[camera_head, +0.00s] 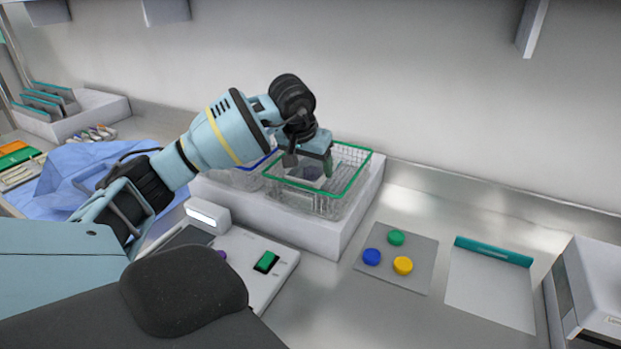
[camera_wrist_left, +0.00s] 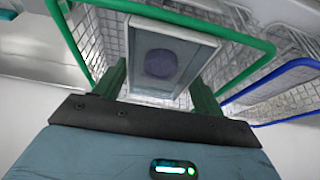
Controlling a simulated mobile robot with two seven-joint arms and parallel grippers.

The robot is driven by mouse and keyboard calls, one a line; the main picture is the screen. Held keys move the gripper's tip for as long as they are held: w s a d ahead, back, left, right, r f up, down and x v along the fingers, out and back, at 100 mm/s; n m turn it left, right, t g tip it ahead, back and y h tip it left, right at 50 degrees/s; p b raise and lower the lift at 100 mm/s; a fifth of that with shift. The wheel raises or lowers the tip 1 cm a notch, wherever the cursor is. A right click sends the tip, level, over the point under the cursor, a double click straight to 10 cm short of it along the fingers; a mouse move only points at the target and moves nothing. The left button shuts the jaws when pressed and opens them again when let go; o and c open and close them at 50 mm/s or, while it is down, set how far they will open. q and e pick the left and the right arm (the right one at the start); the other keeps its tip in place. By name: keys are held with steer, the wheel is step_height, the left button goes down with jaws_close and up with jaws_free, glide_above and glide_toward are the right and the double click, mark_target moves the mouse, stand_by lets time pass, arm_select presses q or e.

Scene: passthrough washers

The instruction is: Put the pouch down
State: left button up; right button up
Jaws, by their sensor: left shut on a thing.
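My left gripper (camera_head: 316,167) reaches down over the green-rimmed wire basket (camera_head: 358,176) in the head view. It is shut on the pouch (camera_head: 296,173), which is pale with a dark purple round item inside. In the left wrist view the pouch (camera_wrist_left: 203,52) lies between the green fingers of the gripper (camera_wrist_left: 160,90), inside the green rim of the basket (camera_wrist_left: 245,39). The gripper hides part of the pouch in the head view. I cannot tell whether the pouch touches the basket floor. My right gripper is not in view.
A blue-rimmed wire basket (camera_head: 240,178) stands left of the green one on a white block (camera_head: 330,235). In front are a device with a green switch (camera_head: 267,262) and a grey mat (camera_head: 398,281) with three coloured discs. A white sheet (camera_head: 488,290) lies to the right.

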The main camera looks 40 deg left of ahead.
mark_target(308, 170)
arm_select(q)
steer(key=shift+f, duration=2.05)
steer(key=shift+f, duration=0.2)
steer(key=o, duration=0.9)
steer(key=shift+o, duration=0.2)
steer(key=shift+s+r, duration=0.1)
steer(key=shift+r, duration=0.6)
steer(key=v, duration=1.1)
steer(key=shift+d, duration=0.1)
